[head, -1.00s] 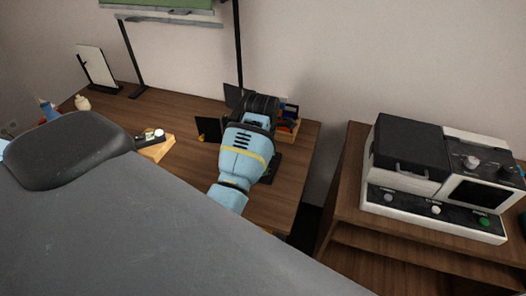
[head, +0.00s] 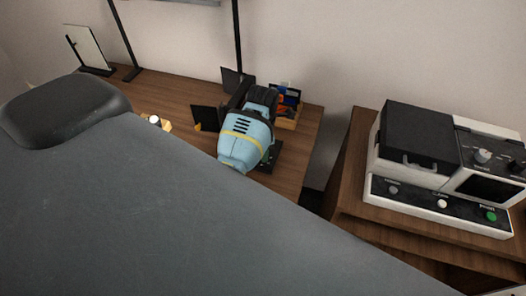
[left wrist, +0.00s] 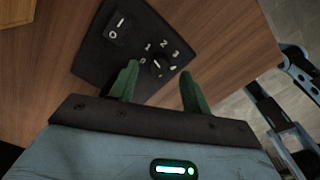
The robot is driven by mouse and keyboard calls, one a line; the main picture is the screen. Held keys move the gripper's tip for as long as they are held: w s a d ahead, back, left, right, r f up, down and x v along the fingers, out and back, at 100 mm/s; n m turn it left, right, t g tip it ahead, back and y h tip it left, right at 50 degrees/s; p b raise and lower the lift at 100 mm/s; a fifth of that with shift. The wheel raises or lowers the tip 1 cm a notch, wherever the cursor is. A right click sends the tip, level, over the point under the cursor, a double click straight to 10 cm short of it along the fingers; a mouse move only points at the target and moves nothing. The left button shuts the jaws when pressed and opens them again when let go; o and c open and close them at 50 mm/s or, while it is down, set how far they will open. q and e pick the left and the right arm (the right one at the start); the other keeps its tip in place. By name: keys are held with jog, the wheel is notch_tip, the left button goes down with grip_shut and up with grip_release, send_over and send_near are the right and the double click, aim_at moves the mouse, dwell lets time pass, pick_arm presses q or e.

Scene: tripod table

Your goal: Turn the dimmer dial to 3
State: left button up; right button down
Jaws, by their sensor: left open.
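The dimmer panel (left wrist: 104,55) is a black plate on the wooden desk, with an I/O rocker switch (left wrist: 118,27) and a small black dial (left wrist: 158,64) ringed by white numerals. The dial's exact setting is too small to read surely. My left gripper (left wrist: 159,70) is open, its two green fingers reaching over the panel, one on each side of the dial. I cannot tell whether they touch it. In the head view, the blue body of my left gripper covers most of the panel (head: 269,159), and its fingers are hidden. My right gripper is not in view.
An organizer box (head: 287,110) with small items stands behind my left gripper. A dark upright plate (head: 205,118) is left of it. A black-and-white machine (head: 415,145) sits on a separate wooden stand at right.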

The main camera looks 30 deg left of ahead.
pick_arm(q)
jog(key=shift+f, duration=1.3)
jog(key=shift+c, duration=0.5)
jog(key=c, duration=0.9)
jog(key=shift+m, duration=0.3)
jog(key=m, duration=0.5)
jog(key=shift+m, duration=0.3)
jog(key=m, duration=0.6)
